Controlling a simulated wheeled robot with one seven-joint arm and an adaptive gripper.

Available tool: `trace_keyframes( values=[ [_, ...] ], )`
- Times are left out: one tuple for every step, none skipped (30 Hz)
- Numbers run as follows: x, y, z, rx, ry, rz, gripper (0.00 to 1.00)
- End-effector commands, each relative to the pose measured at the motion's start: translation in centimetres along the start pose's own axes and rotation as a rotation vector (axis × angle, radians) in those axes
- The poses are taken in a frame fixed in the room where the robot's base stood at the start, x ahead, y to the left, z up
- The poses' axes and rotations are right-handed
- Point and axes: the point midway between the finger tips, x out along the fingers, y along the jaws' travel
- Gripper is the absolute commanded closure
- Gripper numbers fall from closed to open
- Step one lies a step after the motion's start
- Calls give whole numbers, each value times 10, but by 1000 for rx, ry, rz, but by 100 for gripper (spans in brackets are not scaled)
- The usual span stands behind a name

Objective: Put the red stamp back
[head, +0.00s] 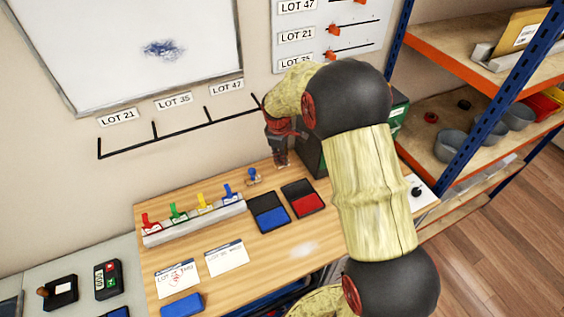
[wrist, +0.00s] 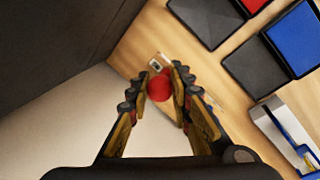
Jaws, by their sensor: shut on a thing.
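My gripper (head: 280,158) is over the back of the wooden table, near the wall and to the right of the standing blue stamp (head: 253,176). In the wrist view, its two fingers (wrist: 160,88) are closed on the round red knob of the red stamp (wrist: 160,88). The stamp's lower part is hidden beneath the knob. In the head view the fingers mostly hide the stamp. A small pale plate with a dark mark (wrist: 156,63) lies by the knob in the wrist view. I cannot tell whether the stamp touches the table.
A blue ink pad (head: 270,215) and a red ink pad (head: 303,198) lie in front of my gripper. A rack of coloured clips (head: 195,222) stands left. A dark green box (head: 312,150) is close on the right. Two cards (head: 227,257) lie in front.

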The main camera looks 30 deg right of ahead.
Motion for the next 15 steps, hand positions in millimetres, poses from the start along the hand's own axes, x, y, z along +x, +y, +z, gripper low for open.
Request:
trace_keyframes(
  values=[
    [7,3,-2,0,-1,0,95],
    [9,4,-3,0,0,0,95],
    [11,5,-4,0,0,0,95],
    [12,6,-5,0,0,0,95],
    [14,6,-5,0,0,0,95],
    [15,7,-6,0,0,0,95],
    [17,7,-7,0,0,0,95],
    [19,8,-7,0,0,0,95],
    [22,10,-9,0,0,1,95],
    [26,8,-8,0,0,0,95],
    [31,7,-8,0,-1,-1,95],
    [37,5,-8,0,-2,-2,95],
    [42,4,-8,0,-2,-2,95],
    [46,3,-8,0,-2,-2,95],
    [49,3,-8,0,-1,0,95]
  ],
)
